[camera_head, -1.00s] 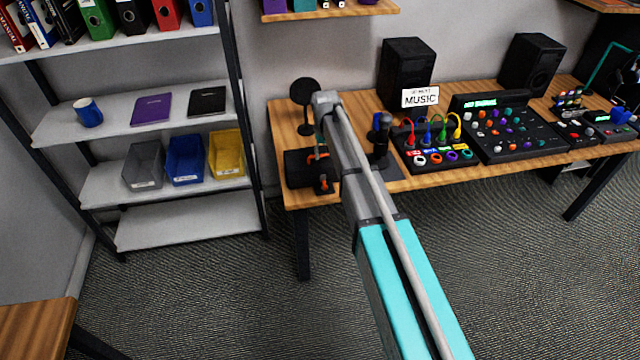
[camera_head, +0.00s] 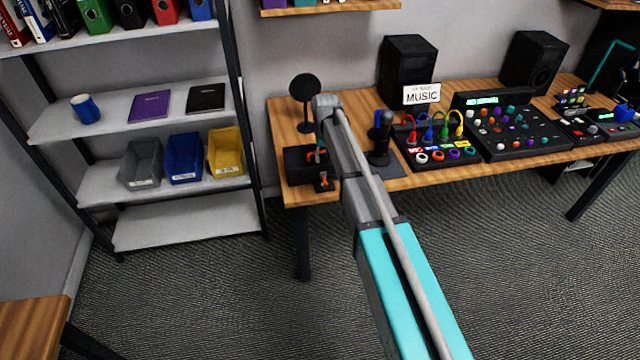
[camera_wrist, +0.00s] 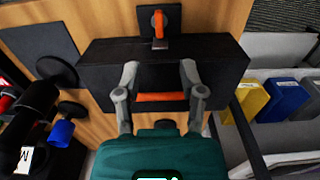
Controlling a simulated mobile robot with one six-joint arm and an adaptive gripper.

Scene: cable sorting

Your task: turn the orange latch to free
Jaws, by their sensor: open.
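The orange latch (camera_wrist: 158,22) sits on a small black plate at the top of the wrist view, its length running up and down the picture. It also shows in the head view (camera_head: 324,183) at the front of the black box (camera_head: 298,167) on the desk's left end. In the wrist view the black box (camera_wrist: 100,80) spans the middle, with an orange bar (camera_wrist: 162,97) across it. My gripper (camera_wrist: 159,72) is open over the box, its fingers either side of the bar, with the tips short of the latch. Whether the fingers touch the box is unclear.
A round black stand (camera_head: 305,92) is behind the box. Shelves with bins (camera_head: 184,158) are at left. The floor before the desk is clear.

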